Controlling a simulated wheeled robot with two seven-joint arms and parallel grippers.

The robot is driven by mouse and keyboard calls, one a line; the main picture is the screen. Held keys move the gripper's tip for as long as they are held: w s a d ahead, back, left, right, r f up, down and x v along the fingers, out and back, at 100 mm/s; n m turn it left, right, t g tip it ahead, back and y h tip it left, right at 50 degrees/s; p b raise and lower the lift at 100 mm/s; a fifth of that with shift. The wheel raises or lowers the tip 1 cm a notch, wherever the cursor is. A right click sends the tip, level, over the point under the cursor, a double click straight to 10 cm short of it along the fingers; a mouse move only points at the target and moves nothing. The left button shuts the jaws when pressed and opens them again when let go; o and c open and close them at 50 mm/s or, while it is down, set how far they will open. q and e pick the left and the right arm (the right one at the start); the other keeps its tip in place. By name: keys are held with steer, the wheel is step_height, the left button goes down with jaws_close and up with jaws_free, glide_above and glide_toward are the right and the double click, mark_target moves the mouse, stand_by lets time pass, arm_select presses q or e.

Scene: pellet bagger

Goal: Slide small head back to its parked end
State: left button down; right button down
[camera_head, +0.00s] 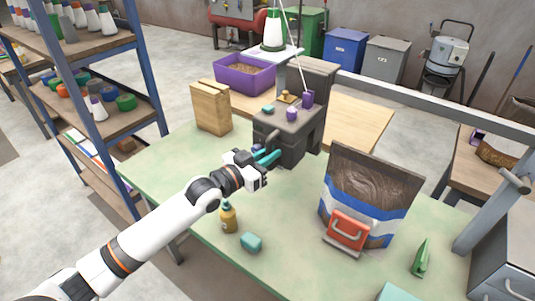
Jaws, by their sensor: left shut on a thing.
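A dark grey machine (288,125) stands on the green table, with purple and teal parts on top. My left gripper (268,157) is at its lower front left, its teal fingers shut on a small part there. That part, which I take for the small head, is mostly hidden by the fingers, and its slide cannot be made out. A bit of purple (257,148) shows beside the fingers. My right gripper is not in view.
On the green table (290,215), a filled bag (365,185) stands behind a red block with a handle (348,230). A yellow bottle (228,217) and teal block (251,242) are below my left gripper. A wooden block (211,108) stands left of the machine.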

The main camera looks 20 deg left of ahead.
arm_select(q)
steer(key=c, duration=1.5)
jaws_free()
steer(key=shift+d, duration=0.1)
steer(key=b+v, duration=0.3)
steer(key=v, duration=0.9)
